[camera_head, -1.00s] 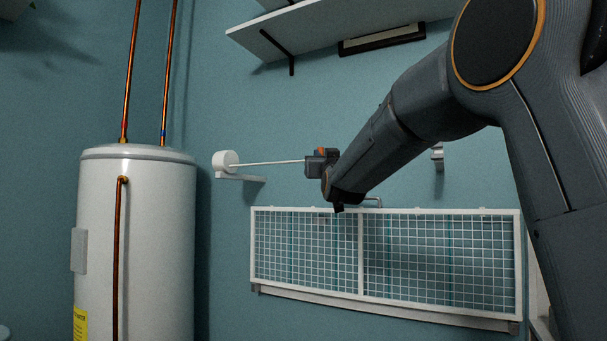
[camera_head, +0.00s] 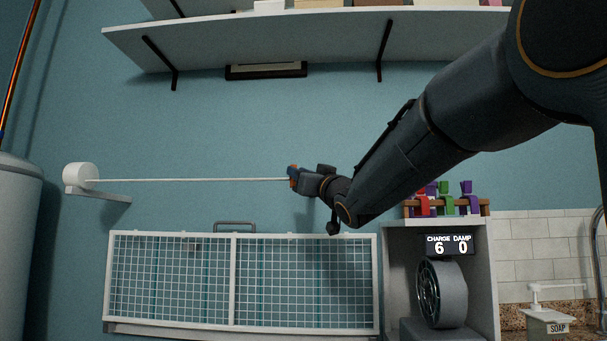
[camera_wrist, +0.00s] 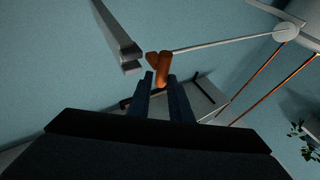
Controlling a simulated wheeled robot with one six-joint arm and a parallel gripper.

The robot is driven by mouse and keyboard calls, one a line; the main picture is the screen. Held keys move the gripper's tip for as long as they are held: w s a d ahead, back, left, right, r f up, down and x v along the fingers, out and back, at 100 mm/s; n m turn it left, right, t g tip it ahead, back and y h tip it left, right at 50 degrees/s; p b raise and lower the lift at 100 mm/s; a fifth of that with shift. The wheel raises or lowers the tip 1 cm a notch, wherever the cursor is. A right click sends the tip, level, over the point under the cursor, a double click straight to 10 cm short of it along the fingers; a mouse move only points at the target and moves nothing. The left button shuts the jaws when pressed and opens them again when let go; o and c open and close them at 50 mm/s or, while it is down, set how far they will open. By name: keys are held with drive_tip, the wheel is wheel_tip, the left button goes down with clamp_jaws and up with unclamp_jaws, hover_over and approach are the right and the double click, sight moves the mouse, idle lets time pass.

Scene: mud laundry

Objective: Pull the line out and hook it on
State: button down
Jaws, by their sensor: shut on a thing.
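A white round reel (camera_head: 80,177) sits on a small wall bracket at the left. A thin white line (camera_head: 190,180) runs nearly level from it to my gripper (camera_head: 297,180). In the wrist view, my gripper (camera_wrist: 163,84) is shut on an orange end piece (camera_wrist: 160,70). The taut line (camera_wrist: 225,43) leads from that piece to the reel (camera_wrist: 285,32). A pale grey bracket (camera_wrist: 116,38) juts in at upper left, close to the orange piece but apart from it. Whether it is the hook I cannot tell. In the head view my arm may hide it.
A white-framed mesh rack (camera_head: 235,285) is on the wall below the line. Shelves (camera_head: 290,42) hang above. A cabinet (camera_head: 490,285) with a round fan (camera_head: 440,290) and a "CHARGE 6 DAMP 0" display (camera_head: 449,245) stands at the right. A white tank (camera_head: 15,260) is at far left.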

drive_tip(key=shift+d+r, duration=0.2)
drive_tip(key=shift+d, duration=0.25)
drive_tip(key=c, duration=1.7)
unclamp_jaws()
drive_tip(key=shift+w+f, duration=0.2)
drive_tip(key=shift+w, duration=0.1)
drive_tip(key=b+v, duration=0.1)
drive_tip(key=v, duration=0.6)
drive_tip(key=shift+s+f, duration=0.2)
drive_tip(key=shift+s, duration=0.25)
